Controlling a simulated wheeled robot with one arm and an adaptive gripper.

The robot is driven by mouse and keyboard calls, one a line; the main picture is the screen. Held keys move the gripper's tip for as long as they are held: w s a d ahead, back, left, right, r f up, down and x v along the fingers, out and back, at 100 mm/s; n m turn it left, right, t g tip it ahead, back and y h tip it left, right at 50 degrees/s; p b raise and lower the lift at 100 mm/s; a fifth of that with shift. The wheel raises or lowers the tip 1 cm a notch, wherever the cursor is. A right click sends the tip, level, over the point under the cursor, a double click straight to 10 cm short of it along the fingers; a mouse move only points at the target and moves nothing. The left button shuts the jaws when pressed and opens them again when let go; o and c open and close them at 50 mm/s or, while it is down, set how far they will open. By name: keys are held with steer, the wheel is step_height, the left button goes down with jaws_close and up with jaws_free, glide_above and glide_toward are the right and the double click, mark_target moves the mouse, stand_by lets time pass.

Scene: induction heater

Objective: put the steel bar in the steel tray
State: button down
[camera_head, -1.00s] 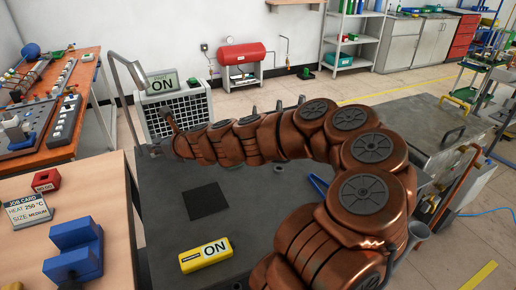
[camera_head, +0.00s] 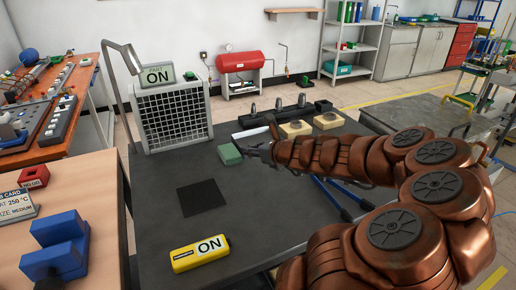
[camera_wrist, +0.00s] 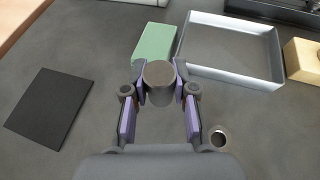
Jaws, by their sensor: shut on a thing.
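My gripper (camera_wrist: 160,82) is shut on a grey steel bar (camera_wrist: 159,75), whose round end faces the wrist camera between the fingertips. The steel tray (camera_wrist: 273,70) is a shallow, open, light-grey tray to the right of the bar in the wrist view, and its visible floor is empty. The bar is outside the tray, close to its left side. In the head view, my gripper (camera_head: 262,149) is over the dark table in front of the tray (camera_head: 238,135). The arm partly hides the tray there, and the bar is not clear.
A green block (camera_wrist: 154,43) lies just beyond the bar, left of the tray. A black square (camera_head: 202,197), a yellow ON box (camera_head: 200,253) and blue-handled tool (camera_head: 332,198) are on the table. Cream blocks (camera_head: 327,121) stand right of the tray. A fan (camera_head: 175,115) stands behind left.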

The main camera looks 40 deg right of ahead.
steer(key=shift+s+d, duration=0.25)
steer(key=shift+d, duration=0.35)
steer(key=w+d, duration=0.3)
steer(key=w+d+f+p, duration=0.1)
steer(key=w+d, duration=0.3)
steer(key=w+d+p, duration=0.1)
steer(key=w+d, duration=0.2)
steer(key=d, duration=0.1)
steer(key=shift+w+f, duration=0.25)
steer(key=shift+w, duration=0.15)
steer(key=shift+d+f, duration=0.1)
steer(key=shift+f, duration=1.75)
steer(key=c, duration=0.9)
jaws_free()
steer(key=shift+r, duration=0.1)
